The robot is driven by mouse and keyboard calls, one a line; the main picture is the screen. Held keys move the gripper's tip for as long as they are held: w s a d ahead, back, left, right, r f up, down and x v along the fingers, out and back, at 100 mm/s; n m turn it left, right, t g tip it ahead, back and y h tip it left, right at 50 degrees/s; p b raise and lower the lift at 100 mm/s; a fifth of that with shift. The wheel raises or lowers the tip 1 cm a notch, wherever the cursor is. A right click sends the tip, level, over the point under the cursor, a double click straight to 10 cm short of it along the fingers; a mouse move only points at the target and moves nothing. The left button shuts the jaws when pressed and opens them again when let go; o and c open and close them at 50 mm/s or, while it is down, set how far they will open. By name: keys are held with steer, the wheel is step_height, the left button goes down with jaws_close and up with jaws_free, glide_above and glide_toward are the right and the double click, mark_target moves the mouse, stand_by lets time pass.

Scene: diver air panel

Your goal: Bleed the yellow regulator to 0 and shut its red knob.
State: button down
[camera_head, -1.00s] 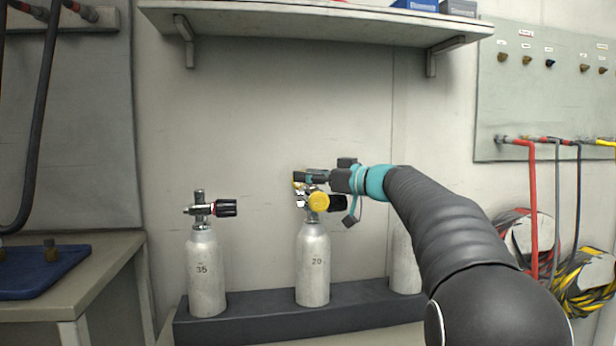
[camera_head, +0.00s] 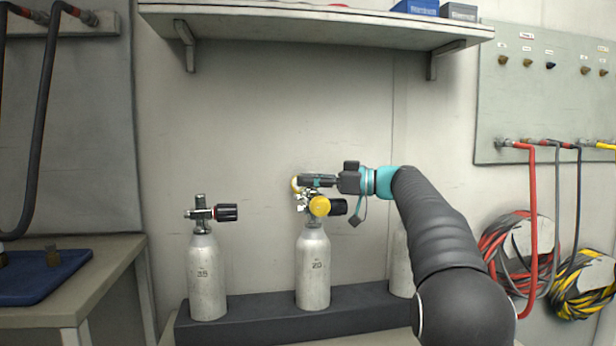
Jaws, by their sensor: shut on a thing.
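The yellow regulator (camera_head: 320,206) sits on the valve of the middle silver cylinder (camera_head: 313,268), marked 20. A black valve knob (camera_head: 338,207) sticks out to its right; I see no clear red on it. My gripper (camera_head: 303,181) comes in from the right, level, just above the yellow regulator. Its fingers are shut at a small yellow part (camera_head: 295,184) at the upper left of the valve. What exactly lies between the fingertips is too small to make out.
A left cylinder (camera_head: 207,275), marked 35, has a black knob with a red ring (camera_head: 226,213). A third cylinder (camera_head: 401,262) is partly behind my arm. All stand in a dark rack (camera_head: 255,317). A shelf (camera_head: 310,22) hangs above; hoses (camera_head: 533,220) hang at right.

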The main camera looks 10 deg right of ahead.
steer(key=shift+n+g, duration=0.3)
steer(key=shift+g, duration=0.2)
steer(key=c, duration=1)
jaws_free()
steer(key=shift+d, duration=0.1)
steer(key=v, duration=1.2)
steer(key=shift+f, duration=0.15)
